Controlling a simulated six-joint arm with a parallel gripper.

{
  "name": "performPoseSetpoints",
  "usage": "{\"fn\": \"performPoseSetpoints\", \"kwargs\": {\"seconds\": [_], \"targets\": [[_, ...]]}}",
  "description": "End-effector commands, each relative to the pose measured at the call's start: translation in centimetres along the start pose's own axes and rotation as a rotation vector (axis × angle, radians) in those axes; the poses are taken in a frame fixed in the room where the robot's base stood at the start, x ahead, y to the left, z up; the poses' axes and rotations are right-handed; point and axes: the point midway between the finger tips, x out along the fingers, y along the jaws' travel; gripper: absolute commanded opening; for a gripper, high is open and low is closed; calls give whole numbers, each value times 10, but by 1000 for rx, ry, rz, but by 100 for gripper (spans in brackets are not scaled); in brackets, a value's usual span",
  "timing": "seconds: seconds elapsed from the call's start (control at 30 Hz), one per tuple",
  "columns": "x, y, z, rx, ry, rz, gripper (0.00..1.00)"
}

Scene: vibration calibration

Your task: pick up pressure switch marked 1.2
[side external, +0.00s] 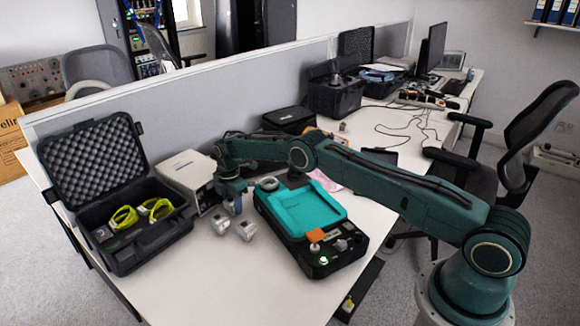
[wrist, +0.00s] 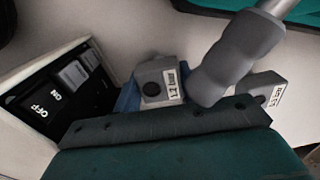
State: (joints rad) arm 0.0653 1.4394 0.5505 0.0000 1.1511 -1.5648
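The pressure switch (wrist: 160,82) is a small grey block with a dark round port and a white label that appears to read 1.2, in the middle of the wrist view. Blue parts of my gripper (wrist: 158,92) show at its left and right edges; contact is not clear. A second grey block (wrist: 266,96) with an unreadable label lies to the right, partly behind a grey ribbed cylinder (wrist: 238,58). In the side view my gripper (side external: 233,207) points down at the table, close to two grey blocks, one at left (side external: 219,222) and one nearer the camera (side external: 245,230).
A beige instrument box (side external: 190,178) stands close left of my gripper; its ON/OFF switch panel (wrist: 52,98) fills the wrist view's left. A black unit with a teal tray (side external: 305,207) is close on the right. An open black case (side external: 130,262) stands farther left. The table's front is clear.

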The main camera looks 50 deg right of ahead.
Motion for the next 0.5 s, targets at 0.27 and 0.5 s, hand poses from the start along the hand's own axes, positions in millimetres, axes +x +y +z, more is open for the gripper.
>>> {"fn": "performPoseSetpoints", "kwargs": {"seconds": [0.27,0.5], "targets": [[-1,0,0,0,0,1,14],[-5,1,0,0,0,2,14]]}}
